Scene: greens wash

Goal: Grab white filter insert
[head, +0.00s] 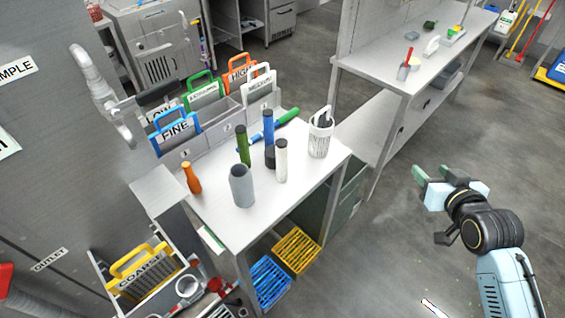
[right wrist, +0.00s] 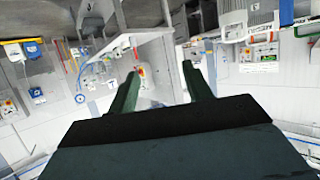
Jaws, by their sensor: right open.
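The white filter insert (head: 258,86), a labelled plate with a white loop handle, stands upright in the right end of a grey rack (head: 226,121) at the back of the white table. Its lower part is hidden in the rack. My right gripper (head: 432,171) is open and empty over the floor to the right of the table, well apart from the insert. Its two green fingers, spread apart, also show in the right wrist view (right wrist: 162,80). My left gripper is not in view.
Several upright cylinders, an orange bottle (head: 192,177) and a white perforated cup (head: 320,135) stand in front on the table.

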